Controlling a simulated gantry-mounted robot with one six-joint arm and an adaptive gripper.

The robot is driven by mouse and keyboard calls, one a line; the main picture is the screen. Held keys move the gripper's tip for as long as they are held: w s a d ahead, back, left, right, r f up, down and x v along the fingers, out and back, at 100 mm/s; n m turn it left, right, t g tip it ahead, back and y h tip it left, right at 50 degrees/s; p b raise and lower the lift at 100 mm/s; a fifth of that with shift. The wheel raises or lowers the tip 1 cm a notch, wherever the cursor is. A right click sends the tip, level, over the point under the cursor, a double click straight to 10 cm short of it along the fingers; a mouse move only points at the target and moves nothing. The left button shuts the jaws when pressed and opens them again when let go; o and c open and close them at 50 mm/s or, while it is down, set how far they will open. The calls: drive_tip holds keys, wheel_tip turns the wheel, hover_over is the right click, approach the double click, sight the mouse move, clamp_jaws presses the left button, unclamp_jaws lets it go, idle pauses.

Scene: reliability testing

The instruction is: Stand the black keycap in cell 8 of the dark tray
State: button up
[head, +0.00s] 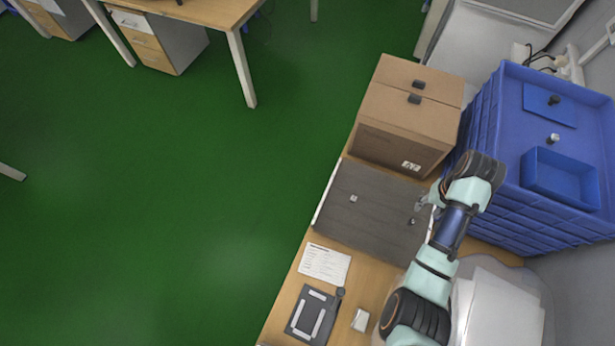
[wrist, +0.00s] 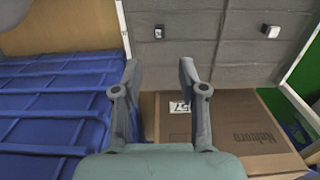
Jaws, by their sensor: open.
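A small black keycap-like piece (head: 411,221) lies on the dark grey panelled surface (head: 375,222), near its right side; it also shows in the wrist view (wrist: 158,32). A small whitish piece with a dark centre (head: 353,198) lies on the same surface further left, and in the wrist view it is at the upper right (wrist: 270,31). I cannot make out cell numbers. My gripper (wrist: 160,72) is open and empty, its fingers apart. In the head view my gripper (head: 427,200) is above the right edge of the grey surface, close to the black piece.
A closed cardboard box (head: 400,120) with two black pieces on top stands behind the grey surface. Stacked blue crates (head: 490,130) rise at the right, carrying a blue tray (head: 560,178) and small pieces. A paper sheet (head: 325,263) and a black frame (head: 313,315) lie in front.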

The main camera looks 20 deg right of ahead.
drive_tip(key=w+a+r+n+t+h, duration=0.1)
drive_tip(key=w+a+r+n+t, duration=0.25)
drive_tip(key=a, duration=0.55)
drive_tip(key=w+a+r+n+t+h, duration=0.1)
drive_tip(key=w+a+r+t, duration=0.1)
drive_tip(key=w+a+r, duration=0.4)
drive_tip(key=w+a+r+n+t, duration=0.2)
drive_tip(key=w+a, duration=0.4)
drive_tip(key=a, duration=0.5)
drive_tip(key=s+a+r+n+t+y, duration=0.1)
drive_tip(key=a+r+t, duration=0.1)
drive_tip(key=a+r, duration=0.3)
drive_tip(key=s+a+r+n+t+y, duration=0.1)
drive_tip(key=a+r, duration=0.4)
drive_tip(key=a, duration=0.5)
drive_tip(key=shift+s+n+t, duration=0.35)
drive_tip(key=shift+s+t, duration=0.4)
drive_tip(key=shift+t, duration=0.4)
